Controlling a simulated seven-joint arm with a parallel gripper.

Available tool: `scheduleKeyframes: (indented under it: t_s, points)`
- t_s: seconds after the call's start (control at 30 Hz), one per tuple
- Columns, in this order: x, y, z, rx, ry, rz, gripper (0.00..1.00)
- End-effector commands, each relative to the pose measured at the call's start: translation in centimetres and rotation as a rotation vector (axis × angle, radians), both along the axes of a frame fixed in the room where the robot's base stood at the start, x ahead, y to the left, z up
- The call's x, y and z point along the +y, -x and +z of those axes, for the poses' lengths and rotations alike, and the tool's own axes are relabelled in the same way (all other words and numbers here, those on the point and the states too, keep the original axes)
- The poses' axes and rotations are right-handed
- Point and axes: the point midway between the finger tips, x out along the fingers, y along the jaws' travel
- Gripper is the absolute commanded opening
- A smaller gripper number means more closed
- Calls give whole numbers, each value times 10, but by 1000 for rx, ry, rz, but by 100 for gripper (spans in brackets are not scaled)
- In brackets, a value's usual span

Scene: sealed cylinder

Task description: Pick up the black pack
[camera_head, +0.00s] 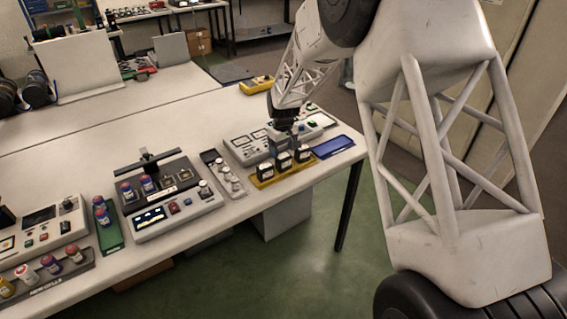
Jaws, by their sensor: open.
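Three black packs with white labels stand in a row on a yellow tray (263,183) near the right end of the table: a left pack (266,172), a middle pack (283,162) and a right pack (303,155). My gripper (284,146) points down just above and behind the row, closest to the middle pack. Its jaws are small in this view, but they look open and hold nothing that I can see. Whether a finger touches a pack cannot be told. The back of the packs is hidden.
A grey instrument (243,150) stands behind the tray, and a blue tray (335,147) lies to its right near the table edge. A narrow grey rack (222,172) is to its left. A yellow meter (256,85) lies farther back. The table's middle is clear.

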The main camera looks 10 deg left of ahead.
Motion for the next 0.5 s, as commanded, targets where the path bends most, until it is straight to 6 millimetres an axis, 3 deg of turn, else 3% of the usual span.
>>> scheduleKeyframes:
  t_s: [0.5]
  points:
    - [-1,1,-11,2,1,0,72]
